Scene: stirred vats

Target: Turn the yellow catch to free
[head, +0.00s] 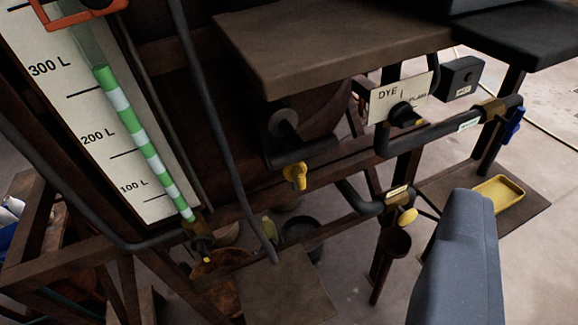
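A small yellow catch-like piece (294,176) hangs on the dark frame in the middle of the head view, below a round dark fitting. A second yellow piece (407,216) sits to its lower right, under a pipe end with a small yellow label. I cannot tell for sure which one is the catch, or whether either is set to free. A grey-blue part of my gripper (460,262) rises from the bottom right edge, apart from both yellow pieces. Its fingertips cannot be made out, so its opening is unclear.
A gauge board (75,125) with a green and white striped tube stands at left. A brown shelf (330,45) overhangs the middle. A "DYE" sign (398,98), dark pipes, a blue handle (514,124) and a yellow tray (498,194) are at right. Open floor shows far right.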

